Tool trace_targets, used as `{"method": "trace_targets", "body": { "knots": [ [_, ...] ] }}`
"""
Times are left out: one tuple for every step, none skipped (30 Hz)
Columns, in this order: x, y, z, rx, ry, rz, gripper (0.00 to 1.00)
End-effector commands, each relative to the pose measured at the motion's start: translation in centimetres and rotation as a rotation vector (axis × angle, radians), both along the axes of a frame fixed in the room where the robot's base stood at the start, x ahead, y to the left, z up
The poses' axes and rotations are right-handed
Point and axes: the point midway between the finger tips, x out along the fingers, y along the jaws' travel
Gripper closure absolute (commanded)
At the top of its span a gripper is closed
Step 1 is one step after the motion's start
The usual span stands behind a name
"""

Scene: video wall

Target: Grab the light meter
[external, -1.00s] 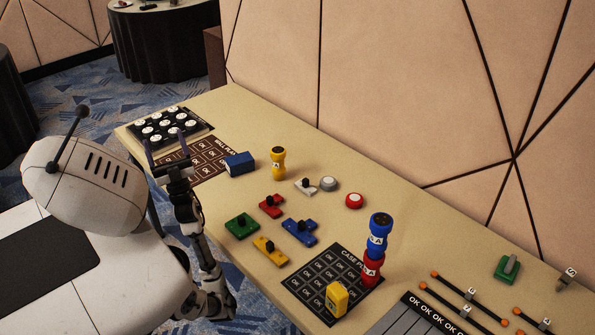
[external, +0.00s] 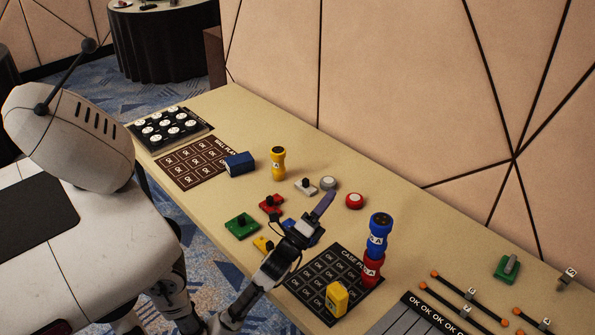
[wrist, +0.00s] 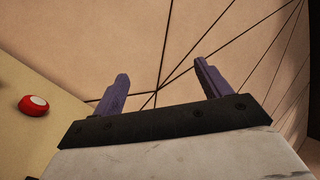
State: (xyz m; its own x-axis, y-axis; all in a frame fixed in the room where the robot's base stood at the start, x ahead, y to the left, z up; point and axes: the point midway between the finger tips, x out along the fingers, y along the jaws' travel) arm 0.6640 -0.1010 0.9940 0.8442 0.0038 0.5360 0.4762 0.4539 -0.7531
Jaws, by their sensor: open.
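I cannot tell for sure which thing is the light meter. Small things on the table include a white piece with a dark knob (external: 306,187), a grey round disc (external: 329,183), a red round button (external: 355,201) and a yellow box (external: 337,299). My gripper (external: 325,203) is over the middle of the table, its purple fingers pointing toward the wall, near the red button. In the wrist view my gripper (wrist: 161,72) is open, with nothing between its fingers. The red button (wrist: 34,105) shows there at the left. My gripper partly hides the blue and yellow knobbed pieces.
Stacked blue (external: 378,236) and red (external: 372,270) cylinders stand right of my gripper. A yellow cylinder (external: 278,163) and blue box (external: 239,163) stand further left. A green piece (external: 507,269) and several orange-tipped rods lie at right. The wall (external: 400,100) runs behind the table.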

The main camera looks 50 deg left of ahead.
Motion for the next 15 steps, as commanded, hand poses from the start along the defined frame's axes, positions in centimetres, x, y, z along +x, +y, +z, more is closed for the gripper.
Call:
{"method": "trace_targets", "body": {
  "knots": [
    [-1.1,-4.0,-1.3,0.100,0.044,-0.015,0.24],
    [-1.8,-5.8,-2.1,0.160,0.062,-0.013,0.24],
    [-3.0,-8.2,-3.0,0.238,0.080,-0.013,0.24],
    [-3.9,-9.8,-3.7,0.297,0.092,-0.012,0.24],
    [-4.9,-11.3,-4.4,0.355,0.099,-0.012,0.24],
    [-6.3,-13.1,-5.2,0.428,0.104,-0.012,0.24],
    [-7.4,-14.3,-5.7,0.479,0.105,-0.011,0.24],
    [-7.9,-14.8,-6.5,0.537,0.132,0.006,0.24],
    [-8.3,-14.7,-7.9,0.619,0.192,0.043,0.24],
    [-8.7,-14.7,-9.0,0.677,0.226,0.063,0.24],
    [-9.2,-14.8,-10.0,0.733,0.258,0.080,0.24],
    [-9.8,-14.8,-11.1,0.804,0.294,0.100,0.24],
    [-10.2,-14.7,-11.9,0.853,0.319,0.114,0.24],
    [-10.7,-14.6,-12.7,0.901,0.341,0.127,0.24],
    [-11.2,-14.6,-13.5,0.956,0.367,0.141,0.24]
  ]
}}
